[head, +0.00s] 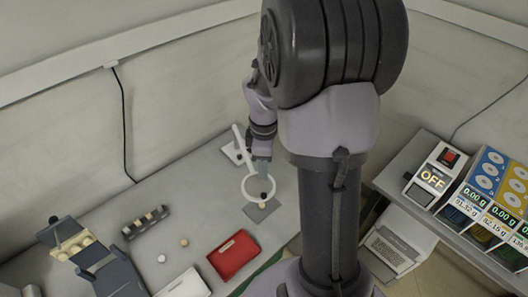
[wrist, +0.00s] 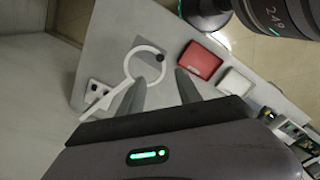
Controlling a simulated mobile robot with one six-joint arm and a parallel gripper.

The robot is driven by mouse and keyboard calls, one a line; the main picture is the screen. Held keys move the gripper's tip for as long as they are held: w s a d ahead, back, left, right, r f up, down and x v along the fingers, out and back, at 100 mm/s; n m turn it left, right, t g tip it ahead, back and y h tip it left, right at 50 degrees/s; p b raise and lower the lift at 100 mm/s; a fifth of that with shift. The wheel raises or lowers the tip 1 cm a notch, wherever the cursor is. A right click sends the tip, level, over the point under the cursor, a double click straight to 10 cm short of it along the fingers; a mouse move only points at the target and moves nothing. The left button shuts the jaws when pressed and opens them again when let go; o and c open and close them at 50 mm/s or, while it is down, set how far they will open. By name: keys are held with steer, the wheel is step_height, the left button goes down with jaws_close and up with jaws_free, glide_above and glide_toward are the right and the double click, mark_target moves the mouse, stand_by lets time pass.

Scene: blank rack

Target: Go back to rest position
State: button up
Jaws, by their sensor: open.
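My gripper (wrist: 161,78) is open, with its two grey fingers apart and nothing between them in the wrist view. In the head view my gripper (head: 262,170) hangs at the back part of the grey table (head: 215,190), by a white ring with a long handle (head: 243,188). The ring also shows in the wrist view (wrist: 129,67), beyond the fingertips. I cannot tell whether the fingers touch it. My arm stands bent over the table.
A small grey plate (head: 253,219) with a pale round piece lies by the ring. A red tray (head: 233,255) and a white tray (head: 184,286) lie nearer the front. A dark striped block (head: 146,222) is left. A side bench (head: 408,160) with scales and an OFF box stands right.

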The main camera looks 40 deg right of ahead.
step_height(320, 180, up, 4)
steer(key=shift+f, duration=0.25)
steer(key=s+a+f+m+t+y+b, duration=0.1)
steer(key=s+a+m+t+b, duration=0.2)
steer(key=s+a+m+b, duration=0.3)
steer(key=s+a+f+m+t+y+b, duration=0.1)
steer(key=s+a+m+t+b, duration=0.1)
steer(key=s+a+m+b, duration=0.5)
steer(key=a+m+b, duration=0.1)
steer(key=a+b, duration=0.2)
steer(key=a, duration=0.4)
steer(key=shift+s+a+f+t+b, duration=0.15)
steer(key=shift+s+a+t+b, duration=0.05)
steer(key=shift+t+b, duration=0.2)
stand_by(1.2)
